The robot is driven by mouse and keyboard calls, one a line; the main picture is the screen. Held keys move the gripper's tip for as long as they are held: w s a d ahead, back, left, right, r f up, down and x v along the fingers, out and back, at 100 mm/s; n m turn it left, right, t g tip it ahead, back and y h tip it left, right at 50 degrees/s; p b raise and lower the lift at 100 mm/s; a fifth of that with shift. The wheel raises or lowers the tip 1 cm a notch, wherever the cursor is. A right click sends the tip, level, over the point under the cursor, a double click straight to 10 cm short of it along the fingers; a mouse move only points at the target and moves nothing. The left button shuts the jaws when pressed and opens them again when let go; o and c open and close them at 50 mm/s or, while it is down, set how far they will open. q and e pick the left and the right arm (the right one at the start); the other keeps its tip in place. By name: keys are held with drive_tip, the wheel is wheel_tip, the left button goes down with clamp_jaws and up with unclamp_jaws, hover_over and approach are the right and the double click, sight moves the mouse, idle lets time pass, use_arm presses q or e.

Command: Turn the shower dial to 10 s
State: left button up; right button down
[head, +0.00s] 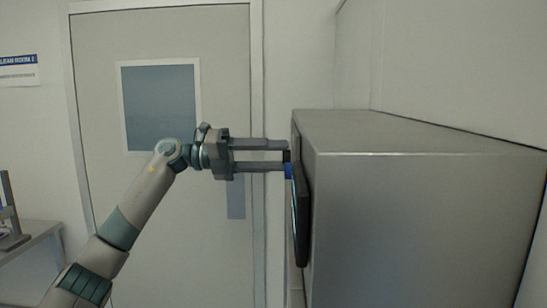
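A grey metal cabinet (420,220), the machine, stands at the right, with its front face seen nearly edge-on. A small dark knob (287,156) sticks out from the upper part of that face, and a small blue part (289,171) sits just below it. The dial's markings and setting are hidden at this angle. My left gripper (286,155) points right, level, with its two fingers apart one above the other. Their tips are at the knob, which lies between them. I cannot tell whether they press on it. My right gripper is not in view.
A dark flat panel (301,215) stands out from the cabinet front just below the fingertips. A closed door (160,60) with a window is behind my arm. A table (30,242) with a dark device is at the far left.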

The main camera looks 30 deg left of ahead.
use_arm(q)
drive_tip(key=shift+a, duration=0.1)
drive_tip(key=b+v, duration=0.6)
drive_tip(key=v, duration=1.1)
drive_tip(key=shift+s+a, duration=0.1)
